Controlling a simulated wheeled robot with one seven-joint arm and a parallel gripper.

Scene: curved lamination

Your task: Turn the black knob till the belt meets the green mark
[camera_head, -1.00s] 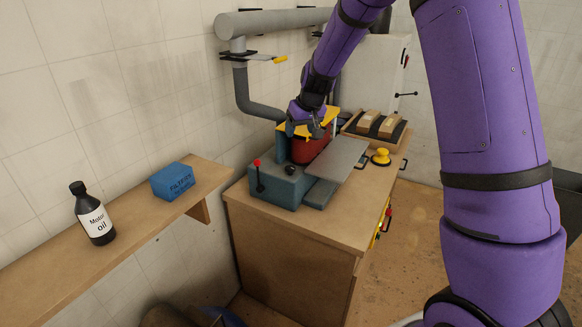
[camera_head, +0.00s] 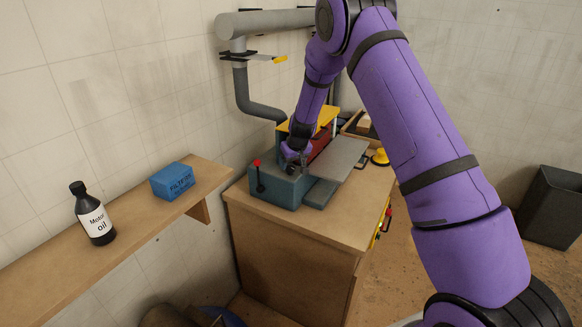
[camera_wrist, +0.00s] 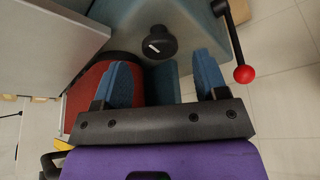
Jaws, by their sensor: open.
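The black knob (camera_wrist: 158,42) with a white line on its face shows on the blue-grey machine in the wrist view. My gripper (camera_wrist: 163,63) is open, its two blue fingers apart on either side of and short of the knob, holding nothing. In the head view my gripper (camera_head: 296,155) is low over the machine (camera_head: 280,188) and largely covers the knob. The red surface, seemingly the belt (camera_wrist: 98,92), lies behind the left finger in the wrist view; it also shows under the yellow cover (camera_head: 320,148) in the head view. I cannot make out a green mark.
A lever with a red ball (camera_wrist: 244,74) stands close to the right finger in the wrist view. A flat grey plate (camera_head: 340,160) lies right of my gripper. A shelf (camera_head: 130,215) holds an oil bottle (camera_head: 94,215) and a blue box (camera_head: 172,181).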

